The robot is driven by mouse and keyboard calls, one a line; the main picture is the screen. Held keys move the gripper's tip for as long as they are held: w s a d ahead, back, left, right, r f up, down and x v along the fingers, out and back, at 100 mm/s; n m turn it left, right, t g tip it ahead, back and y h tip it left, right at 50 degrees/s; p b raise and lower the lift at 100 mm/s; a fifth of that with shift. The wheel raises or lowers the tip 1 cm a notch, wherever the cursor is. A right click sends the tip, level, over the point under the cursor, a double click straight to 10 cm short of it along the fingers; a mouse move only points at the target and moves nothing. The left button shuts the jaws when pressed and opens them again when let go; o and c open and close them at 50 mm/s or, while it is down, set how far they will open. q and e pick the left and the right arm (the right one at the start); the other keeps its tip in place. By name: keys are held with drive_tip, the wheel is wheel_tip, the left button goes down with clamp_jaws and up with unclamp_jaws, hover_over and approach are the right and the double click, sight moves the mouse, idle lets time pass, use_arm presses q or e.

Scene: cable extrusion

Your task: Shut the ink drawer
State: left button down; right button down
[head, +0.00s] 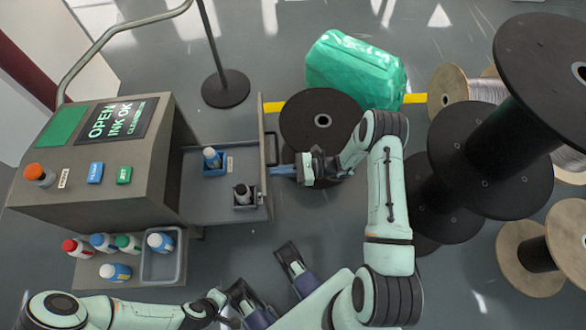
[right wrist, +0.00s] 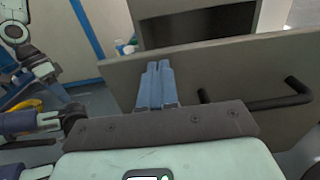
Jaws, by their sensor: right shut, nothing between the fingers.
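The ink drawer (head: 222,192) stands pulled out to the right of the grey printer cabinet (head: 110,185) in the head view. Its tall front panel (head: 264,157) faces my right arm. My right gripper (head: 277,171) is shut and empty, its blue fingertips at the outer face of that panel, beside the dark handle. In the right wrist view the fingers (right wrist: 156,82) point at the panel (right wrist: 225,68), left of the handle (right wrist: 262,102). Whether they touch it is unclear. My left gripper (head: 215,303) is low in the head view, far from the drawer; its jaws are unclear.
Several bottles (head: 103,243) and a grey tray (head: 162,256) sit on a lower shelf. Black spools (head: 460,170) crowd the right. The screen (head: 116,120) reads OPEN, INK OK.

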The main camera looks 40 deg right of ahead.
sight(165, 181)
use_arm(q)
drive_tip(key=shift+w, duration=0.1)
use_arm(e)
drive_tip(key=shift+w+a, duration=0.25)
drive_tip(key=shift+a, duration=0.15)
drive_tip(key=shift+a, duration=0.1)
